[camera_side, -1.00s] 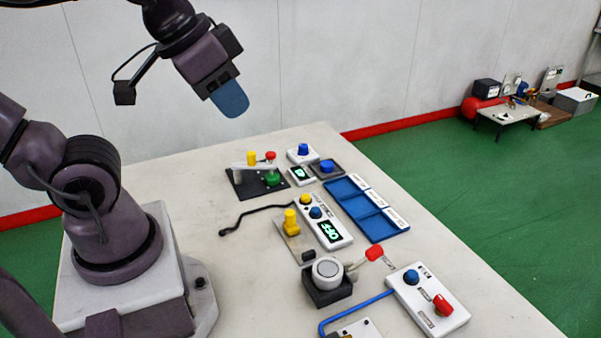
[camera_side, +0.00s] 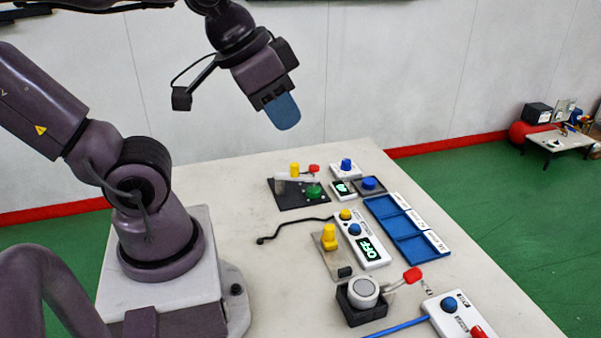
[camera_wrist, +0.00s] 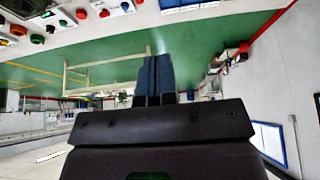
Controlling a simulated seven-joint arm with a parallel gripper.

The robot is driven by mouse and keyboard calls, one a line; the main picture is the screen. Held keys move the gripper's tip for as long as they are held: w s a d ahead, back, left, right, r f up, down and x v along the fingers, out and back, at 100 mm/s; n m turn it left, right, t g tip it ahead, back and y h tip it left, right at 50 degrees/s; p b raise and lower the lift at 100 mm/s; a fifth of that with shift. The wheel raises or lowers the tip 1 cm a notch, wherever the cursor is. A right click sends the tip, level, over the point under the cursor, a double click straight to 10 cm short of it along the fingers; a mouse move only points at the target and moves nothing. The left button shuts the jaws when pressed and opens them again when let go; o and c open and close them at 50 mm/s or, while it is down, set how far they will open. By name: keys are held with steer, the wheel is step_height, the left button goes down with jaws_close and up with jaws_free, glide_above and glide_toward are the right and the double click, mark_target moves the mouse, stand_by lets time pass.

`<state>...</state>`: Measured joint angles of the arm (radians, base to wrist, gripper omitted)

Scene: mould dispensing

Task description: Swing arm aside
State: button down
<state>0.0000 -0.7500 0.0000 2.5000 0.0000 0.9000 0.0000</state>
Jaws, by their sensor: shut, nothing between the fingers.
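My gripper (camera_side: 282,112), with blue fingers, hangs high above the far part of the table, apart from everything on it. Its fingers are shut with nothing between them. They also show close together in the wrist view (camera_wrist: 154,80). Below, to the right of the gripper in the side view, a black plate (camera_side: 288,199) carries a pale horizontal bar (camera_side: 294,180), a yellow knob (camera_side: 295,169), a red knob (camera_side: 314,168) and a green knob (camera_side: 314,191). I cannot tell which part is the swing arm.
A white OFF box (camera_side: 372,252), a blue compartment tray (camera_side: 400,217), a round pot in a black holder (camera_side: 363,293) with a red-tipped lever (camera_side: 412,275), and a control box (camera_side: 452,306) stand on the table. The table's left middle (camera_side: 260,270) is clear.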

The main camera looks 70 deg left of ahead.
steer(key=c, duration=1.8)
jaws_free()
steer(key=shift+c, duration=0.2)
steer(key=o, duration=0.4)
steer(key=shift+a, duration=0.1)
steer(key=shift+c, duration=0.2)
steer(key=shift+o, duration=1.4)
steer(key=shift+w+a+f+n+g, duration=0.25)
steer(key=shift+a+f+n+g, duration=0.1)
steer(key=shift+a+f, duration=0.2)
steer(key=shift+w+a+f+n+g, duration=0.25)
steer(key=shift+a+f+n, duration=0.1)
steer(key=shift+a+f, duration=0.15)
steer(key=n+g, duration=0.4)
steer(key=n, duration=0.5)
glide_toward(294, 164)
steer(key=f, duration=1)
steer(key=shift+w+f, duration=0.2)
steer(key=shift+f, duration=0.05)
